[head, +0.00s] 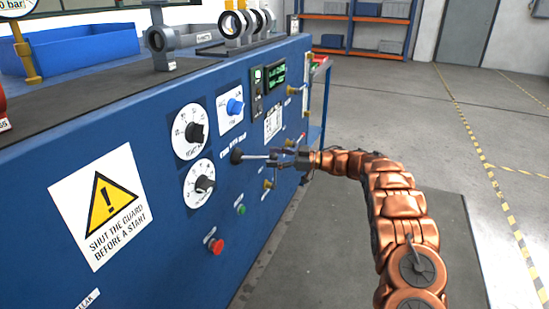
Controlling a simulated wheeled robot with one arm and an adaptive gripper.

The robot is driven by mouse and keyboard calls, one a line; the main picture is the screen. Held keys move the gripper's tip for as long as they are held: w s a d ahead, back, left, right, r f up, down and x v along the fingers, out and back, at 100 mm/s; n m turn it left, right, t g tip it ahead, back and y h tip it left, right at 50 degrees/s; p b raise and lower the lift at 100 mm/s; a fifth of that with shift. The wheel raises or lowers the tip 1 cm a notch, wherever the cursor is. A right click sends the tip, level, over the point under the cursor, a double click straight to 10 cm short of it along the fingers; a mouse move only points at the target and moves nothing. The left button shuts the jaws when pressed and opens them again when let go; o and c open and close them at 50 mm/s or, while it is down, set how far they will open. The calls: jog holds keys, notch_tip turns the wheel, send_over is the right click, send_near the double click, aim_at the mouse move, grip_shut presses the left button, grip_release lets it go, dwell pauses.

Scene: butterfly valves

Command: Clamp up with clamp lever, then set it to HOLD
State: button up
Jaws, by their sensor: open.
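A lever with a dark round end (237,156) and a thin pale rod is on the blue panel, beside the dials. Small white lettering above it is too small to read surely. My gripper (279,158) is at the right end of this rod, in front of the panel. Its fingers are open and very near the rod; I cannot tell whether they touch it or are around it. The part of the panel behind the fingers is hidden. A blue knob (235,106) sits on a white plate above the lever; its marks are not readable.
Two white dials (191,131) (199,184) with black knobs are left of the lever. A red button (216,246) and a green button (240,209) sit below. A small green display (275,75) and several brass-coloured fittings are near my gripper. The floor at right is free.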

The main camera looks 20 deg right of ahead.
jog(key=v, duration=1.2)
jog(key=shift+w+a, duration=0.1)
jog(key=w+d+r+m+t+h, duration=0.3)
jog(key=w+r+m+t+h, duration=0.65)
jog(key=r+h, duration=0.65)
jog(key=s+a+f+m+g, duration=0.2)
jog(key=s+a+f+g, duration=0.6)
jog(key=s, duration=1.2)
jog(key=s+a+f+m+g, duration=0.1)
jog(key=s+a+f+g, duration=0.7)
jog(key=s, duration=1.1)
jog(key=s+a+f+m+g, duration=0.25)
jog(key=s+a+g, duration=0.25)
jog(key=s+a, duration=1.1)
jog(key=s+d+r+p, duration=0.2)
jog(key=r+p, duration=0.9)
jog(key=r, duration=0.1)
jog(key=s+d+r+p, duration=0.2)
jog(key=s+r+p, duration=0.1)
jog(key=r+p, duration=0.9)
jog(key=shift+d+r+n+t, duration=0.2)
jog(key=shift+r+n+t, duration=0.05)
jog(key=shift+n+t, duration=0.15)
